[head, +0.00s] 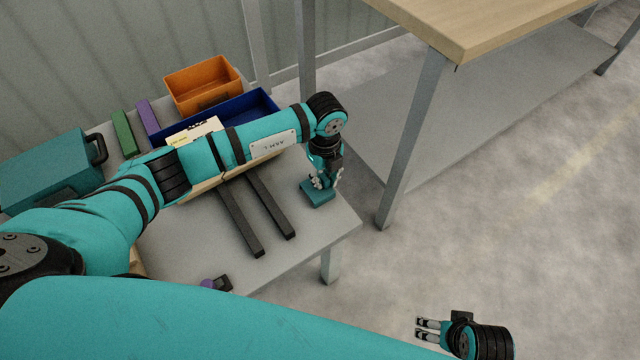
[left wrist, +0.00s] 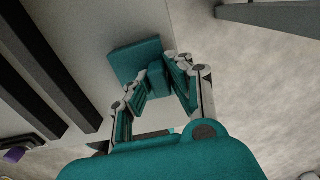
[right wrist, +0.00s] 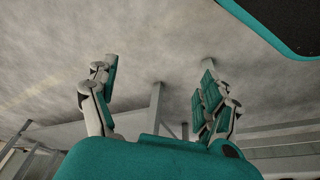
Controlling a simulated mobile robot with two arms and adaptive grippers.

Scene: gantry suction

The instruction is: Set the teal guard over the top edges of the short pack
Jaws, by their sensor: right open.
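The teal guard (head: 318,194) is a small angled piece at the right end of the grey table. My left gripper (head: 322,181) points down at it. In the left wrist view the guard (left wrist: 134,62) has one flange between my left fingers (left wrist: 158,82), and the pads appear to touch both sides. I cannot tell whether it rests on the table or is just clear of it. A pale carton (head: 196,132), perhaps the short pack, is mostly hidden behind my left arm. My right gripper (head: 428,329) is open and empty over the floor, away from the table.
Two dark bars (head: 240,218) lie on the grey table (head: 185,250). An orange bin (head: 203,86), a blue tray (head: 265,106), green and purple strips (head: 124,133) and a teal case (head: 45,172) stand behind. A wood-topped bench (head: 470,25) is at the right.

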